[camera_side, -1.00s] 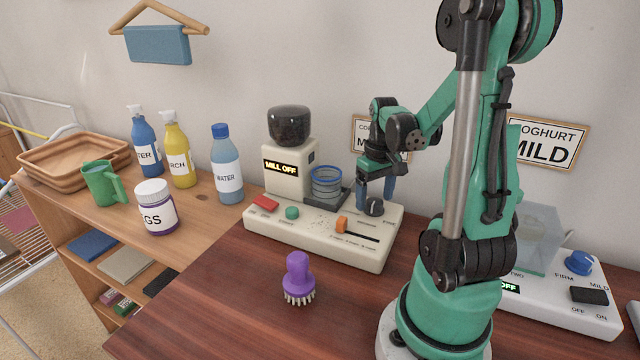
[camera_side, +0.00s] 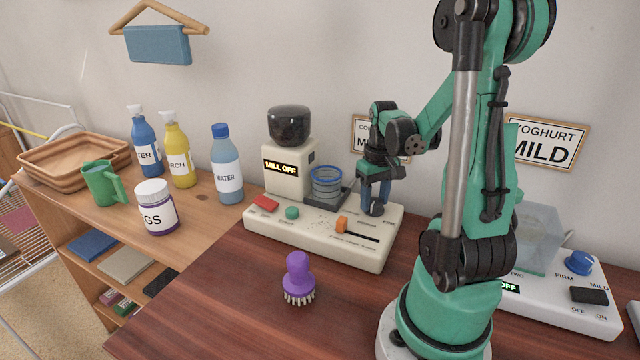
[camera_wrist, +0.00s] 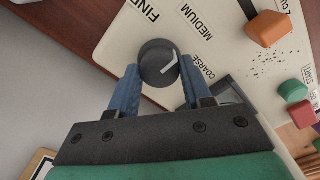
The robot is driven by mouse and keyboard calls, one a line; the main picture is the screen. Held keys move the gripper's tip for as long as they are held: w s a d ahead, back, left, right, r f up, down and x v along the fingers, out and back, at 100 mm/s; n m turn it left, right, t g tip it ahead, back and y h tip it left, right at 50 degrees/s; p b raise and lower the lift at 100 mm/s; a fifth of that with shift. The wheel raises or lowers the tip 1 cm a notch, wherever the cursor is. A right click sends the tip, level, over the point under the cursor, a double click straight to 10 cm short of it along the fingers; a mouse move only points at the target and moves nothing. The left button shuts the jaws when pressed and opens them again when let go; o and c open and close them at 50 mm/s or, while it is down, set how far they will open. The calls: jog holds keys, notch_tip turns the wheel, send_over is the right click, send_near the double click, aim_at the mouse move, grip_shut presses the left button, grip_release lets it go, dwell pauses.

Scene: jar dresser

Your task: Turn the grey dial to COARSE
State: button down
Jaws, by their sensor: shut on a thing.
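The grey dial (camera_side: 377,208) is on the right end of the cream mill base. In the wrist view the dial (camera_wrist: 155,60) sits between the two blue fingers of my gripper (camera_wrist: 160,80), which is shut on it. A white pointer mark on its top lies on the side facing the labels, toward the MEDIUM (camera_wrist: 194,20) and COARSE (camera_wrist: 203,67) labels; exactly which it meets is hard to tell. The FINE label (camera_wrist: 146,8) is at the top edge. In the side view my gripper (camera_side: 375,198) reaches down to the dial and partly hides it.
The mill base (camera_side: 315,236) also carries an orange slider (camera_side: 342,224), a green button (camera_side: 292,213), a red switch (camera_side: 265,203) and a blue-rimmed cup (camera_side: 326,185). The display reads MILL OFF (camera_side: 281,168). A purple brush (camera_side: 298,278) stands in front.

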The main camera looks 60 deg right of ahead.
aim_at(375, 200)
jog(key=m, duration=1.1)
dwell(0.3)
jog(key=shift+m, duration=0.4)
jog(key=shift+c, duration=1.8)
grip_release()
jog(key=shift+r, duration=0.1)
jog(key=shift+r, duration=2.7)
